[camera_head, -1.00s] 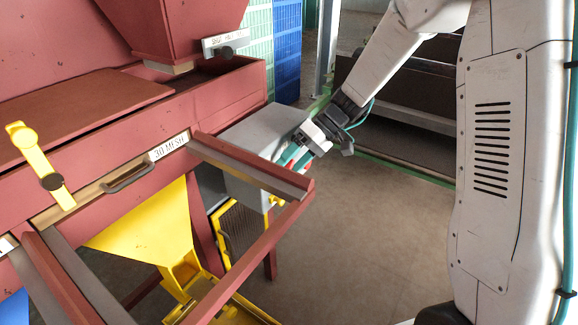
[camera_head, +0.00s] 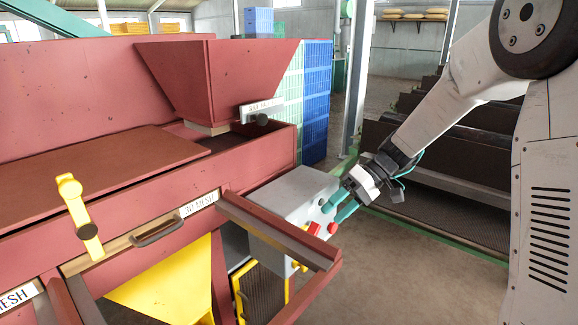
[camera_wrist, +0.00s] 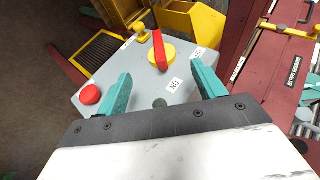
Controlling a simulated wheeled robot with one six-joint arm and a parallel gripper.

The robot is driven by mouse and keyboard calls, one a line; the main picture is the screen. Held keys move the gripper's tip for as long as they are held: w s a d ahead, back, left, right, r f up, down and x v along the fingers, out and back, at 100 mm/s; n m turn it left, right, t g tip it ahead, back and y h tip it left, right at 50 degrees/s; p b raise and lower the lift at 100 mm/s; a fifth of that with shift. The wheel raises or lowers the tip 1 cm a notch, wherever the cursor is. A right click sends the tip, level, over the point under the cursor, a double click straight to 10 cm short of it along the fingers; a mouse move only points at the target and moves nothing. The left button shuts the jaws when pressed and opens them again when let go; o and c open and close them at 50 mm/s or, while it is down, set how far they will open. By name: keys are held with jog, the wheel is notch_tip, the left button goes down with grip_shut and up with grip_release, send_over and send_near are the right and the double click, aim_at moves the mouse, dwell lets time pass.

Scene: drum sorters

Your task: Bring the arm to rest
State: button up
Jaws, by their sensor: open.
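My gripper (camera_head: 332,213) is open and empty, its teal fingers pointing at a grey control box (camera_head: 296,196) on the red machine's end. The wrist view shows the same fingers (camera_wrist: 162,84) parted over the box face (camera_wrist: 146,83). Between and beyond them is a red rotary handle (camera_wrist: 160,50) on a yellow disc, with a white label (camera_wrist: 174,86) near it. A red button (camera_wrist: 90,94) lies left of the left finger. I cannot tell whether the fingertips touch the box. My arm reaches down to it from the right.
The red machine (camera_head: 120,200) fills the left, with a hopper (camera_head: 215,85), a yellow clamp handle (camera_head: 78,215) and a yellow chute (camera_head: 170,285). A rail (camera_head: 280,232) juts out just in front of the box. Blue crates (camera_head: 317,100) stand behind. Open floor (camera_head: 400,270) lies below the arm.

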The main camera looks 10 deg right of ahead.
jog(key=s+d+r+m+t+h, duration=0.1)
jog(key=s+d+r+m+h, duration=0.1)
jog(key=s, duration=0.8)
jog(key=s+d+r+m+t+h, duration=0.1)
jog(key=s+r+h, duration=0.3)
jog(key=s, duration=0.5)
jog(key=s+d+r+m+t+h, duration=0.1)
jog(key=s+d+r+m+h, duration=0.2)
jog(key=s, duration=0.7)
jog(key=shift+s+d+h, duration=0.25)
jog(key=shift+s+h, duration=0.05)
jog(key=shift+h, duration=0.1)
